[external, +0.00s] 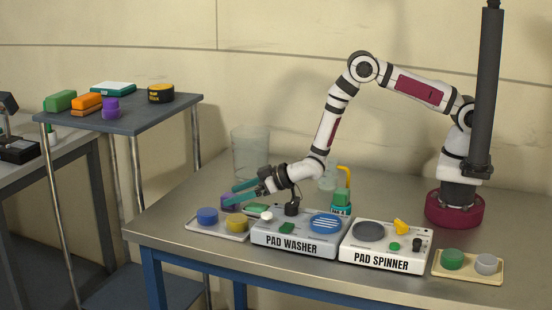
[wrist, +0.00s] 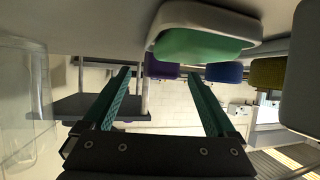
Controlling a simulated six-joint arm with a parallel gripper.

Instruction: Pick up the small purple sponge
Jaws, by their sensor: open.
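A small purple block (external: 110,108), which looks like a sponge, sits near the front edge of the dark side table, beside orange blocks. A second purple piece (external: 228,202), round and pad-like, is on the light tray at the bench's left end, partly hidden behind my gripper. My gripper (external: 229,196) is open and empty, its teal fingers pointing left over that tray. In the wrist view, which looks upside down, a purple pad (wrist: 161,69) shows between the open fingers (wrist: 160,74), beyond or near their tips; contact cannot be told.
The tray (external: 218,233) also holds a blue pad (external: 207,215) and a yellow pad (external: 238,223). The pad washer (external: 300,245) and pad spinner (external: 387,258) stand to the right. A clear container (external: 250,150) stands behind my gripper. Green blocks (external: 60,101) lie on the side table.

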